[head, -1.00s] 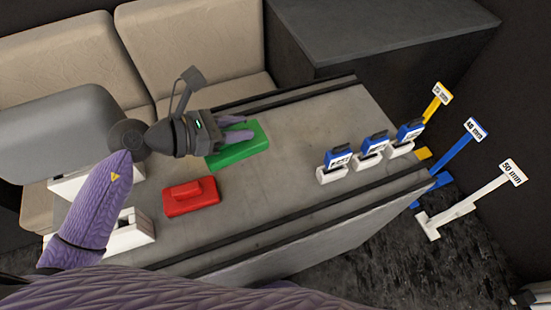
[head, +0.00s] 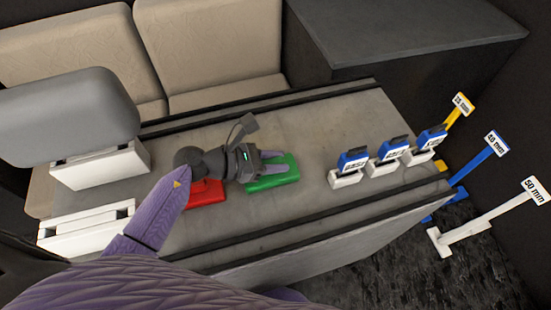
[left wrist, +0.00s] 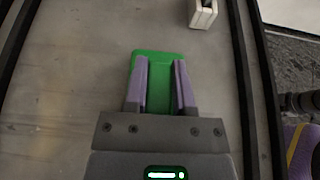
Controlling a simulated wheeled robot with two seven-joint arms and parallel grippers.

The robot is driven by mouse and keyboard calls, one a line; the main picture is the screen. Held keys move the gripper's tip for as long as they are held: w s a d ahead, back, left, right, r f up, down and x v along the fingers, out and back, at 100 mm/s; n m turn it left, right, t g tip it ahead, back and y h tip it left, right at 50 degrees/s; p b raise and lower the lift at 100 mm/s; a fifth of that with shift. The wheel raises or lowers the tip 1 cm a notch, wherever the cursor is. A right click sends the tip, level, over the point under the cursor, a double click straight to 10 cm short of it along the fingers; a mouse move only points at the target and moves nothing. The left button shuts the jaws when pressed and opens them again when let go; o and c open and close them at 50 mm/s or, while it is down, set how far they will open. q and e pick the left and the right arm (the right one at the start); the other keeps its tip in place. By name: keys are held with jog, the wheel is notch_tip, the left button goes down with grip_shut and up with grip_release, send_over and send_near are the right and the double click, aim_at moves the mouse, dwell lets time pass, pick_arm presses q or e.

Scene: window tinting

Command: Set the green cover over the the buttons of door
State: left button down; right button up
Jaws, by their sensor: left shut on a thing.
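The green cover (head: 273,184) is a flat rectangular piece at the middle of the grey table, right of the red cover (head: 206,194). My left gripper (head: 281,166) reaches over it from the left and is shut on it. In the left wrist view, the green cover (left wrist: 157,58) shows between and beyond the two purple fingers (left wrist: 160,82). I cannot tell whether it touches the table. My left forearm and hand hide part of the red cover. No door or buttons can be made out. My right gripper is not in view.
Several white-and-blue tools (head: 388,152) stand in a row on the table's right part. Labelled yellow, blue and white stands (head: 470,160) are beyond the right end. White blocks (head: 88,220) sit at the left. Dark rails run along the table's long edges.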

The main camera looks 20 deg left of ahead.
pick_arm(q)
jog(key=shift+c, duration=2.2)
grip_release()
jog(key=shift+r+p, duration=0.25)
jog(key=shift+p, duration=0.05)
jog(key=v, duration=1.2)
jog(key=shift+p, duration=0.35)
jog(key=shift+s+f, duration=0.15)
